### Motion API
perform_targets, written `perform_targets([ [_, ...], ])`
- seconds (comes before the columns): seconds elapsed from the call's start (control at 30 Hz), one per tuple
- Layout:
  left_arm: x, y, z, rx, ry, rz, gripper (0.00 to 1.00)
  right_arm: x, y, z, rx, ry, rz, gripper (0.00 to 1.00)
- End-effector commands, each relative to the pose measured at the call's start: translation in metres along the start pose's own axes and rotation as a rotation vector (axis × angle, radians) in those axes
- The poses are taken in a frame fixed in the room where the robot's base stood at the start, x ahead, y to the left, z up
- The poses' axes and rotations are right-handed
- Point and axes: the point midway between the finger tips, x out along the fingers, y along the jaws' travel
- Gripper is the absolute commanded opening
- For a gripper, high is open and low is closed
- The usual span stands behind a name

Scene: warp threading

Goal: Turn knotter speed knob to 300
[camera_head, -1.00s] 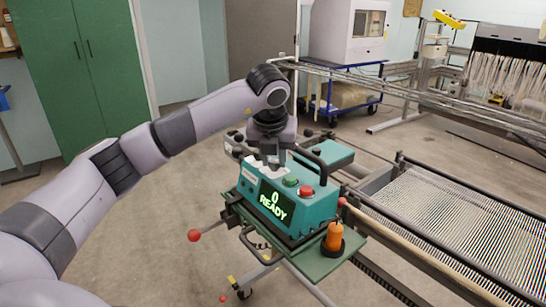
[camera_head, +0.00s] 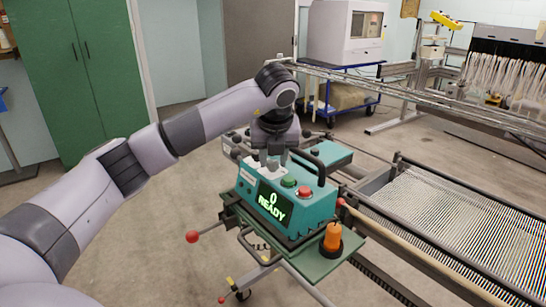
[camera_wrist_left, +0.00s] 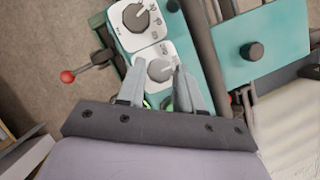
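The teal knotter box (camera_head: 312,211) stands on a green stand, and its display (camera_head: 272,203) reads "0 READY". My left gripper (camera_head: 273,160) is over the box's top, behind the display. In the left wrist view its two fingers (camera_wrist_left: 160,75) are apart, one on each side of a grey knob (camera_wrist_left: 160,69) on a white dial plate. Whether they touch the knob I cannot tell. A second, dark knob (camera_wrist_left: 136,17) with its own dial plate lies farther up in that view. The dial markings are too small to read. My right gripper is not in view.
A green button (camera_head: 289,181) and a red button (camera_head: 304,191) sit on the box, with a black carrying handle (camera_head: 309,160) close by. The warp frame (camera_head: 460,220) is at right.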

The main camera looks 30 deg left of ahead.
Motion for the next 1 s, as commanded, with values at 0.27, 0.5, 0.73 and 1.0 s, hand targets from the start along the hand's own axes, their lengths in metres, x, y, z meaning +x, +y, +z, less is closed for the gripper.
perform_targets([
  [0.27, 0.0, 0.0, 0.0, 0.001, 0.001, 0.0, 0.56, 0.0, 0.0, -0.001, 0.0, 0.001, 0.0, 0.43],
  [0.5, -0.018, -0.001, 0.0, 0.001, 0.0, -0.004, 0.56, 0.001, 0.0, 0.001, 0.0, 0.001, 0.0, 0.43],
  [0.73, -0.056, -0.001, 0.0, 0.001, -0.001, -0.003, 0.56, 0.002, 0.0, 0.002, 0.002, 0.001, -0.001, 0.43],
  [1.0, -0.072, 0.0, 0.0, 0.0, 0.0, -0.002, 0.56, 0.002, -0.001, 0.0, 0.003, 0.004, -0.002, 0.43],
])
